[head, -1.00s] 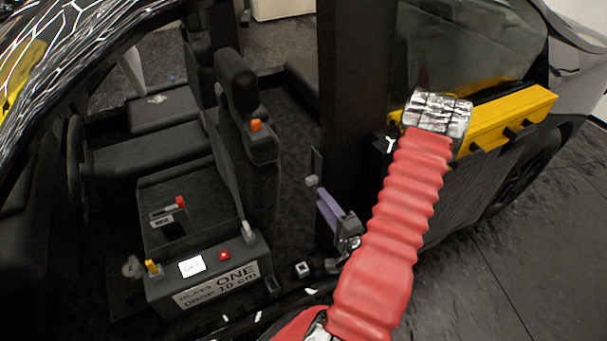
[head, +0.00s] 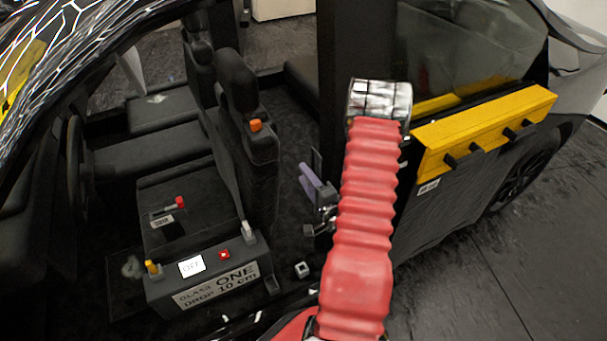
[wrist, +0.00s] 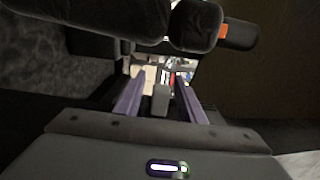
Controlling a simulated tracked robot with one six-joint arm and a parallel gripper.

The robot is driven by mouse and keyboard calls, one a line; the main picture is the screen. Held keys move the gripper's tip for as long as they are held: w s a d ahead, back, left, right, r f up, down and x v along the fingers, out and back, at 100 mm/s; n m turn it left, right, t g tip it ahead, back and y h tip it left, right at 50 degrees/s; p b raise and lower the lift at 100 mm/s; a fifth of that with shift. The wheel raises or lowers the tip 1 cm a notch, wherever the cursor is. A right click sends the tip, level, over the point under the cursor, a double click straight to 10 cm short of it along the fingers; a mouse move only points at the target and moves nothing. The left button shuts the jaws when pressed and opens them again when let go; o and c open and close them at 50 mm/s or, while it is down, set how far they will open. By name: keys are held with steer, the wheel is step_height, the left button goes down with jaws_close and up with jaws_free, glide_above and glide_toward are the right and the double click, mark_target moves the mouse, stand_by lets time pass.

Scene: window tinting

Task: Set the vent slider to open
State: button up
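No label that I can read names the vent slider. A red-tipped lever (head: 180,202) in a slot with a small label stands on the dark console at left. A narrow dark upright plate (head: 316,160) is by the door pillar, partly behind my gripper. My gripper (head: 312,182), with purple fingers, is at this plate, well right of the red-tipped lever. In the wrist view the purple fingers (wrist: 158,96) are apart. A small grey block (wrist: 160,101) shows between them with gaps on both sides; I cannot tell whether it is a knob.
A control box (head: 215,283) with a yellow lever, an OFF display, a red button and a grey lever stands at front left. The seat (head: 240,130) with an orange button (head: 255,125) is left of my gripper. A yellow bar (head: 485,130) lies along the door at right.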

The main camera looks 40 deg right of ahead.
steer(key=shift+x, duration=0.9)
jaws_close()
